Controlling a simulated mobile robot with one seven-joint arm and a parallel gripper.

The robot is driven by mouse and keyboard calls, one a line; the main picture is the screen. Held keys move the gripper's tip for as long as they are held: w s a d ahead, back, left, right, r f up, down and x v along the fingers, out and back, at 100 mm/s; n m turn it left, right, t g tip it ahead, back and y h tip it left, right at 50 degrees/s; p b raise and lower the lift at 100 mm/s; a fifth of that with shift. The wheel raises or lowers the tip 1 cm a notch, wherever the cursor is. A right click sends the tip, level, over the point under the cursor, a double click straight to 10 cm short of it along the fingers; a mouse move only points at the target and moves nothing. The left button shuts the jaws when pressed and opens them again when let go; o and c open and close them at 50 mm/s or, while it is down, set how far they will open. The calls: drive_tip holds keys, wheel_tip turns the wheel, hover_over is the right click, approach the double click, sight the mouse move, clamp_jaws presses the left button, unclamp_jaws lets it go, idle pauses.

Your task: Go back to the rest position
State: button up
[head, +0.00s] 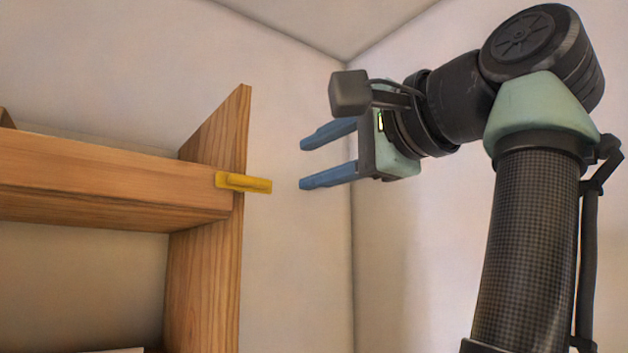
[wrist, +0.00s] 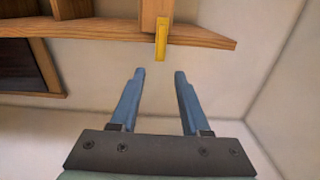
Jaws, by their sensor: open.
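My gripper (head: 303,165) is open and empty, with two blue fingers pointing left in the head view. In the wrist view the gripper (wrist: 157,75) shows its fingers apart with nothing between them. A yellow hook-like piece (head: 243,182) is fixed at the front edge of a wooden shelf, left of the fingertips and apart from them. It also shows in the wrist view (wrist: 161,40), beyond the fingertips.
The wooden shelf unit (head: 205,270) stands at the left, with a horizontal board (head: 100,185) and an upright side panel. It also shows along the top of the wrist view (wrist: 100,28). Pale walls (head: 295,260) meet in a corner behind my arm. The space around the gripper is clear.

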drive_tip(key=shift+s+d, duration=0.1)
drive_tip(key=shift+s, duration=0.05)
wheel_tip(320, 180, down, 19)
drive_tip(key=w+d+n+t+h+b, duration=0.3)
drive_tip(key=t+h+b, duration=0.4)
drive_tip(key=h+b, duration=0.15)
drive_tip(key=s+a+f+n+t+h+b, duration=0.1)
drive_tip(key=s+a+f+n+t+b, duration=0.1)
drive_tip(key=s, duration=0.6)
drive_tip(key=s+a+f+n+t+h+b, duration=0.1)
drive_tip(key=s+a+f+n+t+b, duration=0.1)
drive_tip(key=s+f+n+b, duration=0.3)
drive_tip(key=s+f+n+t, duration=0.1)
drive_tip(key=s+f, duration=0.3)
drive_tip(key=shift+a+t+b, duration=0.25)
drive_tip(key=shift+t+b, duration=0.1)
drive_tip(key=shift+t, duration=0.05)
drive_tip(key=shift+s, duration=0.1)
